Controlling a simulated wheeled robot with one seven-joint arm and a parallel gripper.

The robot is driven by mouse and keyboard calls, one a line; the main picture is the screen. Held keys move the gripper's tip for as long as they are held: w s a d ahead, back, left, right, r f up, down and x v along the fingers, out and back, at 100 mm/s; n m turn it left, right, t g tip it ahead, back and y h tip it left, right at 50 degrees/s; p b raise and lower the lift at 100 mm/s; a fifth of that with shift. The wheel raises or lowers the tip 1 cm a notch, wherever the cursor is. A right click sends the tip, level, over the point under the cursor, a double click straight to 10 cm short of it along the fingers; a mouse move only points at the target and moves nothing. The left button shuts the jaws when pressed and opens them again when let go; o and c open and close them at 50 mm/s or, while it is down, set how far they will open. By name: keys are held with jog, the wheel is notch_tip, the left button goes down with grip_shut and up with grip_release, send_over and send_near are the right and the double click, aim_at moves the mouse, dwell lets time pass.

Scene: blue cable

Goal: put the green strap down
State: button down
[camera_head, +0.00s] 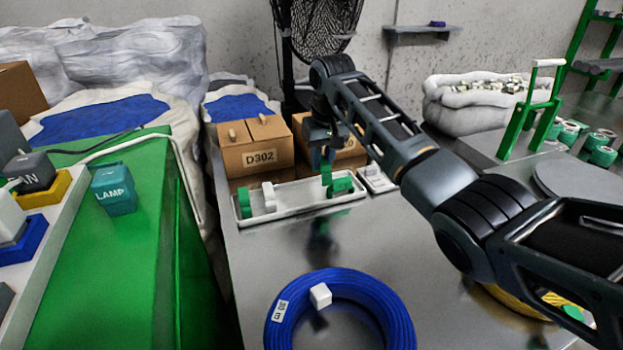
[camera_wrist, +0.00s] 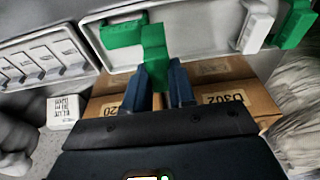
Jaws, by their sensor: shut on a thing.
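My gripper (camera_head: 323,158) points down over the right part of a long white tray (camera_head: 300,200). In the wrist view its two blue fingers (camera_wrist: 161,72) are shut on the green strap (camera_wrist: 154,45), which stands out beyond the fingertips. In the head view the strap (camera_head: 327,176) hangs upright below the fingers. A green block (camera_head: 342,185) lies in the tray right beside the strap, and it also shows in the wrist view (camera_wrist: 121,34). I cannot tell whether the strap touches the block or the tray floor.
A white piece (camera_head: 268,195) and another green piece (camera_head: 244,203) stand at the tray's left end. Cardboard boxes (camera_head: 256,158) are close behind the tray. A blue cable coil (camera_head: 398,318) with a white cube (camera_head: 320,295) lies in front. The metal table between is clear.

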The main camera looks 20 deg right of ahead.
jog(key=shift+w+a+f+b, duration=0.2)
jog(key=shift+a+f, duration=0.15)
jog(key=shift+f, duration=0.55)
jog(key=shift+w+a+f+b, duration=0.15)
jog(key=shift+a+f, duration=0.2)
jog(key=shift+f, duration=0.6)
jog(key=shift+w+a+f+b, duration=0.1)
jog(key=shift+w+a+f, duration=0.2)
jog(key=shift+f, duration=0.6)
jog(key=shift+s, duration=0.1)
jog(key=c, duration=0.9)
grip_release()
jog(key=shift+f, duration=0.1)
jog(key=shift+c, duration=0.2)
notch_tip(320, 180, up, 12)
jog(key=s+p, duration=0.1)
jog(key=s, duration=0.1)
jog(key=shift+s+p, duration=0.15)
jog(key=shift+p, duration=0.25)
